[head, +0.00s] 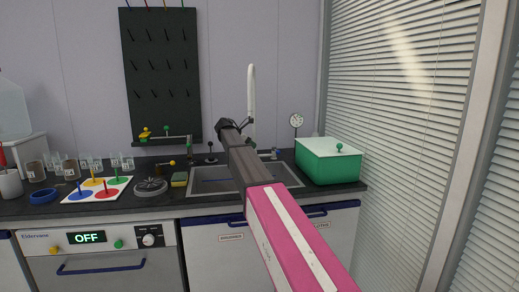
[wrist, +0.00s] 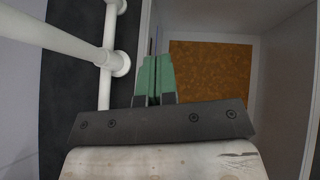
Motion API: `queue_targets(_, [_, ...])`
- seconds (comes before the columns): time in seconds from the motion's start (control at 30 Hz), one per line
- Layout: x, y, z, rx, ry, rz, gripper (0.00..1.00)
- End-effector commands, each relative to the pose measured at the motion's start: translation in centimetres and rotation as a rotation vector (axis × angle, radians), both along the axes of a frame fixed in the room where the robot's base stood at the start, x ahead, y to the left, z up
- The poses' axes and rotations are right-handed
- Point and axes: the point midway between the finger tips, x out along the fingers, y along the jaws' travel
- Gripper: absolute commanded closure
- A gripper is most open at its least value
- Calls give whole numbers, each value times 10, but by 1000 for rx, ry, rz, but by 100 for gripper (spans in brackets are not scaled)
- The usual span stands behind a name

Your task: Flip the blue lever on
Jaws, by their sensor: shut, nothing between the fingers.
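My gripper is at the far end of my outstretched arm, above the sink; in the wrist view its green fingers (wrist: 154,62) are pressed together with nothing between them. In the head view the fingers cannot be made out. A small blue-handled piece (head: 275,153) shows at the back edge of the sink, right of the white faucet. A blue disc with an upright blue stick (head: 79,190) sits on the white board at the left. I cannot tell which of these is the lever, or its setting. No blue lever shows in the wrist view.
The white faucet (head: 251,98) rises behind my arm; white piping (wrist: 108,60) is close left of the fingers in the wrist view. A green box (head: 325,168) stands right of the sink (head: 290,174). A blinds-covered window (head: 400,120) bounds the right side.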

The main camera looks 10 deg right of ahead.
Motion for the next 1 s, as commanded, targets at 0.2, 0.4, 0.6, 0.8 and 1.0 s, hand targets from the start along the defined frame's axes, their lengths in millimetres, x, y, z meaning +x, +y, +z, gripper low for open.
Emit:
queue_targets(0.2, [5, -30, -24, 0, 2, -2, 100])
queue_targets(0.4, [11, -60, -46, 0, 2, -2, 100])
queue_targets(0.6, [18, -88, -50, 0, 0, -3, 100])
queue_targets(0.8, [21, -105, -46, 0, 0, 0, 100])
queue_targets(1.0, [22, -108, -45, 0, 0, 0, 100])
